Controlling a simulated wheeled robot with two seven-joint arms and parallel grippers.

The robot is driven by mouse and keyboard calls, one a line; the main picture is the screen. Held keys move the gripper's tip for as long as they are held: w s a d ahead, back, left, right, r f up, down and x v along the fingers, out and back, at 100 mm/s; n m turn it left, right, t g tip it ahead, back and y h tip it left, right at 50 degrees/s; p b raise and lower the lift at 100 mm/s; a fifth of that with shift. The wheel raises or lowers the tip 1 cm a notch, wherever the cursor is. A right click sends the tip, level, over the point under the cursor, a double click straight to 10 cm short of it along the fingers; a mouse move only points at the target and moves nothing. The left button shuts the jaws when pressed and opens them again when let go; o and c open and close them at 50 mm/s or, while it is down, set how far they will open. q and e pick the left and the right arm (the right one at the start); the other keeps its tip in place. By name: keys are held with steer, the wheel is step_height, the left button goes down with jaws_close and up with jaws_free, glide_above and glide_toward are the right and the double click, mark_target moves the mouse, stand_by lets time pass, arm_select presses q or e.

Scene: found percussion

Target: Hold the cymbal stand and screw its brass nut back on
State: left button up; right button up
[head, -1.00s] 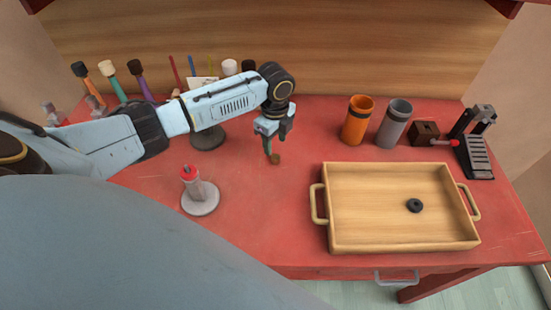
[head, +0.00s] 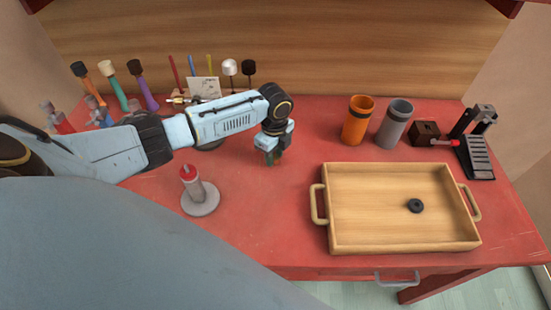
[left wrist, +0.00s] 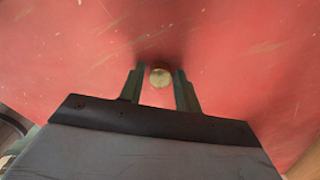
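The cymbal stand (head: 195,193) stands upright on the red table, left of my left gripper, with a round grey base, a short post and a red top. My left gripper (head: 273,159) points down at the tabletop right of the stand. In the left wrist view, the round brass nut (left wrist: 160,77) lies between the tips of my left gripper (left wrist: 161,81). The fingers are apart on either side of it, with a narrow gap showing. The nut is hidden behind the fingers in the head view. My right gripper is not in view.
A wooden tray (head: 327,237) holding a black ring (head: 415,205) stands to the right. Mallets (head: 113,83) line the back left. Table between stand and tray is clear.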

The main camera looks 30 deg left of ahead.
arm_select(q)
steer(key=c, duration=0.6)
step_height(320, 180, up, 10)
steer(key=shift+p, duration=0.55)
